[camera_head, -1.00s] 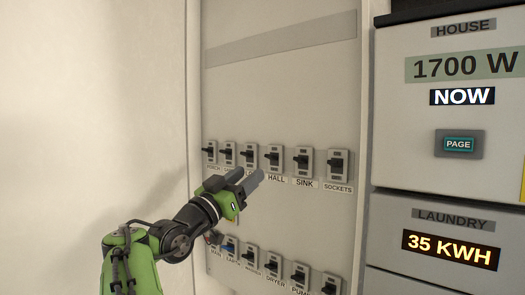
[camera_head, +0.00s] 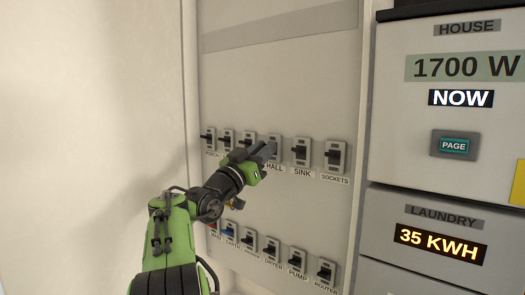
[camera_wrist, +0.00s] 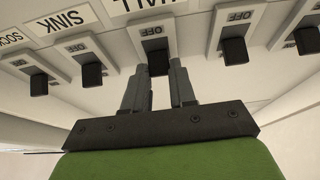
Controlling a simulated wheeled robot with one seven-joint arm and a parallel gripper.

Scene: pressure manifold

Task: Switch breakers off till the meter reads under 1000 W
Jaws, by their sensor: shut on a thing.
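The upper row of breakers on the grey panel includes HALL (camera_head: 274,143), SINK (camera_head: 301,152) and SOCKETS (camera_head: 335,156), each with a black lever. My gripper (camera_head: 268,152) is at the HALL breaker and partly covers it. In the wrist view, which is upside down, my gripper (camera_wrist: 157,68) has its two fingers either side of the black lever (camera_wrist: 157,60) of the HALL breaker and is shut on it. OFF markings show on the breaker plates there. The HOUSE meter display (camera_head: 465,66) reads 1700 W, with NOW lit below it.
A lower row holds several breakers, including DRYER (camera_head: 271,246), PUMP (camera_head: 297,255) and ROUTER (camera_head: 325,268). A PAGE button (camera_head: 454,145) is under the house display. A LAUNDRY meter (camera_head: 440,242) reads 35 KWH. The panel above the upper row is clear.

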